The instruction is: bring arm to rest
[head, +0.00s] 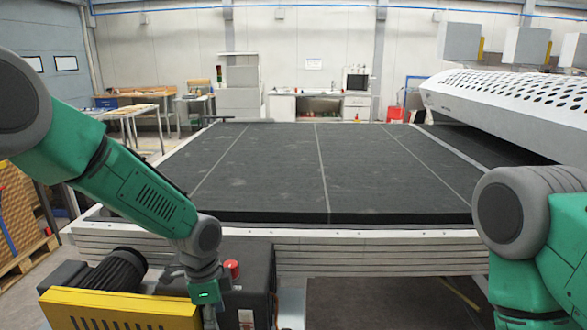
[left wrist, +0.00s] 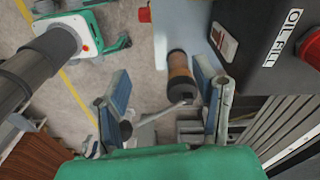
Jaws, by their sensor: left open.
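My left arm comes in from the left in the head view, with its wrist in front of the machine's near edge. My left gripper shows in the left wrist view (left wrist: 165,95), with its two fingers spread apart and nothing held between them. Beyond the fingers is a brown and black cylindrical part (left wrist: 181,72) beside a dark box marked "OIL FILL" (left wrist: 255,35). I cannot tell whether a finger touches it. My right arm shows at the right edge of the head view, but its gripper is out of the picture.
A wide dark conveyor bed (head: 290,170) fills the middle, with a white perforated hood (head: 510,98) at right. Wooden pallets (head: 18,215) stand at left.

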